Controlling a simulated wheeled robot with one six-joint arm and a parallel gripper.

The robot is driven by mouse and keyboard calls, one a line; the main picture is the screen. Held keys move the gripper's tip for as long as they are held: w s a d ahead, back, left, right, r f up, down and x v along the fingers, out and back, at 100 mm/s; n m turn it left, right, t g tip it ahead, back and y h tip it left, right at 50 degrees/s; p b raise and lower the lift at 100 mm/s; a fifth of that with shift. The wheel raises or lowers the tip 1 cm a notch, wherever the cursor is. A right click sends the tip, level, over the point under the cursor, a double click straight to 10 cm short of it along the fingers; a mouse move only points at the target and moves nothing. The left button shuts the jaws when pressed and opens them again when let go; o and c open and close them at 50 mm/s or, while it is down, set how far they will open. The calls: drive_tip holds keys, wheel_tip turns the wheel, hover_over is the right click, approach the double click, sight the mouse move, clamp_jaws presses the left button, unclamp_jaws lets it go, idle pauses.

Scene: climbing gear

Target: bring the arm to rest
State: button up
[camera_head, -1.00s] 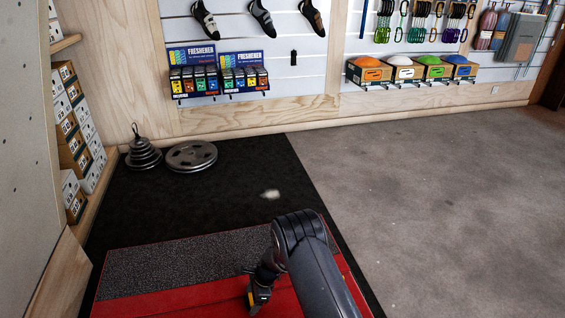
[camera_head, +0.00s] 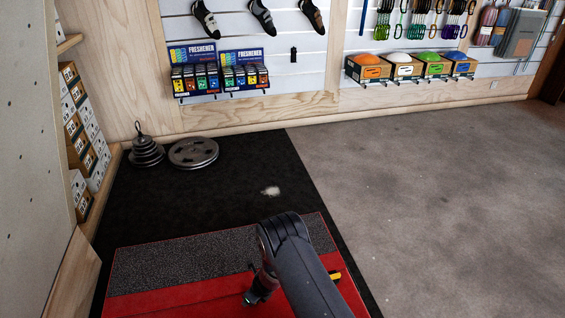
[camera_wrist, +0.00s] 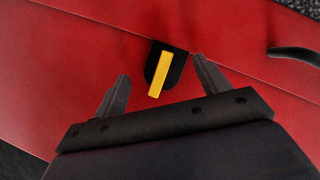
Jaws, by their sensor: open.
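My arm (camera_head: 300,275) reaches down over the red and dark-grey pad (camera_head: 180,267). My gripper (camera_head: 248,300) is small and partly hidden at the lower middle of the head view. In the wrist view my gripper (camera_wrist: 161,68) shows two separate fingers, open, with nothing held between them. Beyond the fingers lies red pad surface (camera_wrist: 80,70) with a black tab bearing a yellow strip (camera_wrist: 158,76). A yellow piece (camera_head: 335,275) also shows right of my arm in the head view; I cannot tell if it is the same thing.
Weight plates (camera_head: 194,153) and a stack of smaller weights (camera_head: 147,152) stand on the black mat (camera_head: 235,165) near the wall. A pale patch (camera_head: 270,191) lies on the mat. Shoe boxes (camera_head: 85,150) line the left shelf. Grey carpet (camera_head: 430,190) at right is clear.

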drive_tip(key=m+b, duration=0.1)
drive_tip(key=m, duration=0.1)
drive_tip(key=m+t+h+b, duration=0.1)
drive_tip(key=m+b, duration=0.1)
drive_tip(key=shift+a+f, duration=0.2)
drive_tip(key=shift+r, duration=0.15)
drive_tip(key=shift+m+h+b, duration=0.3)
drive_tip(key=shift+m+b, duration=0.05)
drive_tip(key=shift+m, duration=0.05)
drive_tip(key=shift+m+b, duration=0.45)
drive_tip(key=shift+m, duration=0.15)
drive_tip(key=shift+t, duration=0.3)
drive_tip(key=shift+s+r+h, duration=0.1)
drive_tip(key=shift+h, duration=0.2)
